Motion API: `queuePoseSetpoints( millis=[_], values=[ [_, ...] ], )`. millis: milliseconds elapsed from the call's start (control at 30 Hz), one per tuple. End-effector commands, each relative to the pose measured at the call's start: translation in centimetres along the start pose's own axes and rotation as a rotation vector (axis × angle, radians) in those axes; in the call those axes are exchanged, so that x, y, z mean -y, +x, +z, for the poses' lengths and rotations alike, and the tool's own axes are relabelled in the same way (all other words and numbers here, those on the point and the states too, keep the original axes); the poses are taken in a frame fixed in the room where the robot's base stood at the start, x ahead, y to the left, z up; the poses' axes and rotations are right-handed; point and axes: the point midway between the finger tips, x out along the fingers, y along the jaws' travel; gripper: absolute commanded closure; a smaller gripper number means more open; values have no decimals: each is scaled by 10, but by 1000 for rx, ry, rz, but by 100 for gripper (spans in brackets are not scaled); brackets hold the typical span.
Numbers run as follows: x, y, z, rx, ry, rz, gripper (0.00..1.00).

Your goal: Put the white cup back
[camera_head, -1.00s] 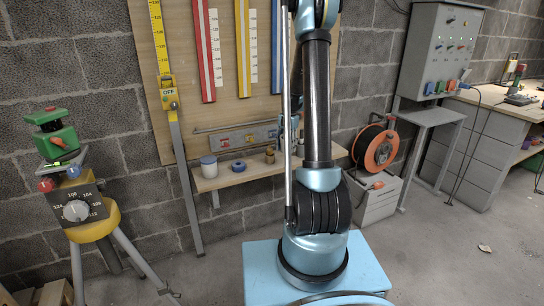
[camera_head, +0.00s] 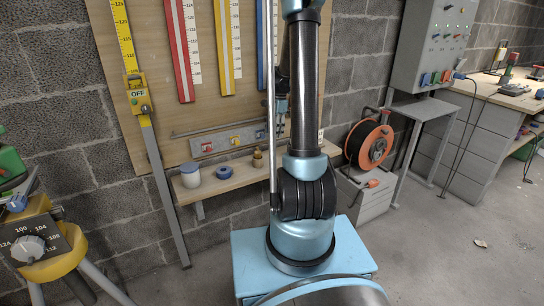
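A small white cup-like container with a blue top (camera_head: 190,176) stands upright at the left end of the wooden shelf (camera_head: 238,172) below the board. I cannot tell whether it is the task's white cup. My arm rises in the middle of the view and covers the shelf's right part. My gripper (camera_head: 281,106) shows only partly, behind the arm in front of the board. Its fingers are too hidden to tell whether they are open or hold anything. A small pale patch just right of the arm, above the shelf's right end, is too small to identify.
A blue ring (camera_head: 224,172) and a small brass piece (camera_head: 257,159) sit on the shelf. A yellow-topped tripod device (camera_head: 40,247) stands close at left. An orange cable reel (camera_head: 369,145) sits on a grey box at right, beside a control cabinet's stand (camera_head: 424,110). Floor at right is mostly clear.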

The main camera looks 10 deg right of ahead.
Motion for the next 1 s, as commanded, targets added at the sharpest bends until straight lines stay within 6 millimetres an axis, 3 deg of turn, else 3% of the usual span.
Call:
queuePoseSetpoints(
  millis=[333, 733, 1000],
  values=[
    [0, 66, -9, 0, -2, 0, 79],
    [0, 92, -13, 0, -2, 0, 79],
    [0, 121, -17, 0, -2, 0, 79]
  ],
)
